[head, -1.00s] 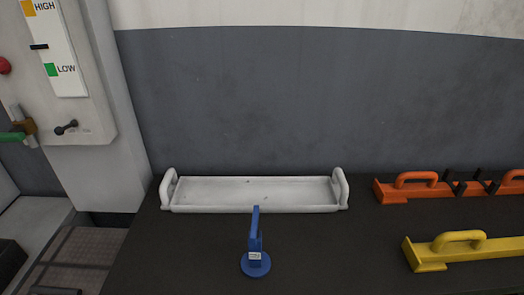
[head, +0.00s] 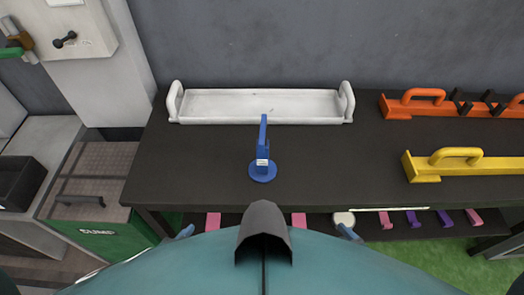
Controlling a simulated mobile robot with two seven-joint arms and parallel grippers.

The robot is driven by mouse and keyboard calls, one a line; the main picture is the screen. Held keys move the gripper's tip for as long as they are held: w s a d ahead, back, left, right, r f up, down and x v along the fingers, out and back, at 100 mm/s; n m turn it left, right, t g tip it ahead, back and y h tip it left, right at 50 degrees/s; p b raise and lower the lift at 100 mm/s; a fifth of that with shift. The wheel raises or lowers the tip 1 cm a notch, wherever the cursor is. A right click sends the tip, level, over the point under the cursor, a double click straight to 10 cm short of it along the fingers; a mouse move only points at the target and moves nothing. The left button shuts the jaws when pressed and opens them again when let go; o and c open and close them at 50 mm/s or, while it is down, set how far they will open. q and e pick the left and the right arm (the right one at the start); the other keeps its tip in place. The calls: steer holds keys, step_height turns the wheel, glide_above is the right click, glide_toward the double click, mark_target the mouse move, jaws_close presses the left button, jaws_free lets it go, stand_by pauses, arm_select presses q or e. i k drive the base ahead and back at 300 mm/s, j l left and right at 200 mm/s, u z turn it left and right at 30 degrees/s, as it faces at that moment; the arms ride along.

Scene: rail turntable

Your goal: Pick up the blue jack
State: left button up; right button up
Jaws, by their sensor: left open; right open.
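The blue jack (head: 263,171) stands upright on the dark table, with a round base, a small white label and a tall narrow upper part. It is in the middle of the head view, in front of the white tray, and nothing covers it. Neither of my grippers can be made out in the head view. My own teal body with a dark grey piece fills the bottom of the picture.
The white tray (head: 262,119) with two end handles is empty behind the jack. An orange handled block (head: 400,107) and a yellow one (head: 424,170) lie at the right. The dark table (head: 345,165) is bare around the jack. A green cabinet (head: 105,243) stands lower left.

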mark_target(263, 169)
steer(key=z, duration=0.4)
steer(key=k+j+z, duration=0.2)
steer(key=z, duration=0.15)
steer(key=k+j+z, duration=0.2)
steer(key=z, duration=0.15)
steer(key=k+j+z, duration=0.1)
steer(key=k+z, duration=0.25)
steer(key=k+j+z, duration=0.1)
steer(key=k, duration=0.3)
steer(key=k+j+z, duration=0.1)
steer(key=k, duration=0.35)
steer(key=i, duration=0.9)
